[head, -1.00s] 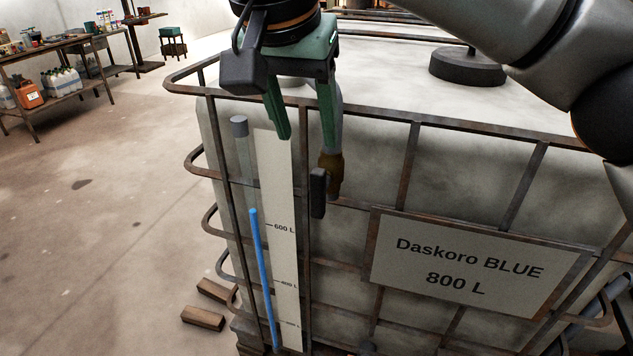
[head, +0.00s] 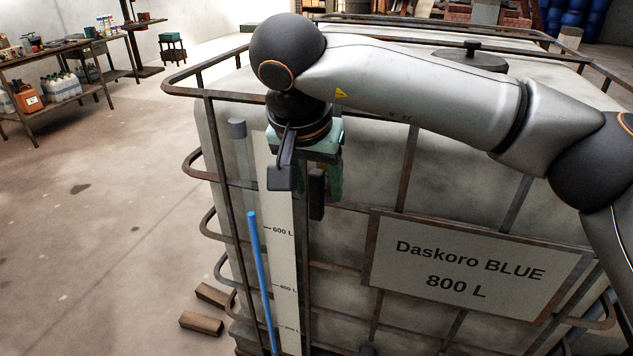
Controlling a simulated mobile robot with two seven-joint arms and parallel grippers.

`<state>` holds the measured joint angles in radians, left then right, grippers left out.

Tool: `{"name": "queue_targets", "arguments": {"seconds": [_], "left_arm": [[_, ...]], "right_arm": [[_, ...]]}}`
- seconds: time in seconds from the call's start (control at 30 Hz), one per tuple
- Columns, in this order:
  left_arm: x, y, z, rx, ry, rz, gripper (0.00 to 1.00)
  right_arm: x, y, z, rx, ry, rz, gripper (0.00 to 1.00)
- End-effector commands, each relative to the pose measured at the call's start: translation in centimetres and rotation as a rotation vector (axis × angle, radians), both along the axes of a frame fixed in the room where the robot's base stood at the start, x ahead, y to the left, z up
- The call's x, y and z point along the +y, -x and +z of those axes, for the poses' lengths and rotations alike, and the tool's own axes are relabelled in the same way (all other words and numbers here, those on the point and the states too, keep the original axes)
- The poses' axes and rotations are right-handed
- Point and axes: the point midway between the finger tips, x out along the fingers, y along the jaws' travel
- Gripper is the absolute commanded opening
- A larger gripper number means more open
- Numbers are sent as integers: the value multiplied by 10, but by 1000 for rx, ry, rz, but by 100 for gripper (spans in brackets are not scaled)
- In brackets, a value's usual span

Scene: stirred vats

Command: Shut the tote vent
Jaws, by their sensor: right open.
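The tote (head: 450,165) is a large whitish tank in a rusty cage. On its top, behind my right arm, sits a round black lid (head: 465,62) with a small dark green knob (head: 472,47), which may be the vent. I cannot tell whether the vent is open or shut. My right gripper (head: 322,180) is green and points down at the upper left of the tote's front, well left of the lid. Its fingers are partly hidden by its own wrist parts; nothing shows held in it. My left gripper is out of view.
A gauge strip (head: 283,255) with a blue column (head: 260,270) runs down the tote's left front. A sign (head: 470,265) reads Daskoro BLUE 800 L. Cage bars (head: 400,205) surround the tank. Wood blocks (head: 202,322) lie beside it; the left floor is mostly clear.

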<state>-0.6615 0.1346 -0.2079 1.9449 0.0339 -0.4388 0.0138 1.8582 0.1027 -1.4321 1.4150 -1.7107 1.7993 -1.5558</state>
Motion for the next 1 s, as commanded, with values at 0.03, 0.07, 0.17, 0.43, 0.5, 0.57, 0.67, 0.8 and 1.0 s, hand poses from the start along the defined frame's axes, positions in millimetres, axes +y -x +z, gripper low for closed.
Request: {"name": "queue_targets", "arguments": {"seconds": [0.03,0.07,0.17,0.43,0.5,0.57,0.67,0.8,1.0], "left_arm": [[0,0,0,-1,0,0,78],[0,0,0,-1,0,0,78],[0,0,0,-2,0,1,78],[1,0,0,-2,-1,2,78],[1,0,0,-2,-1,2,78],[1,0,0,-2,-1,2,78],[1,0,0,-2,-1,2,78],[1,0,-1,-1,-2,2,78],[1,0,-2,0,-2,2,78]], "right_arm": [[0,0,0,0,0,0,56],[0,0,0,0,0,0,56],[0,0,0,0,0,0,51],[0,0,0,0,0,0,20],[0,0,0,0,0,0,12],[0,0,0,0,0,0,6],[0,0,0,0,0,0,0],[0,0,0,0,0,0,0],[0,0,0,-1,-4,0,0]]}}
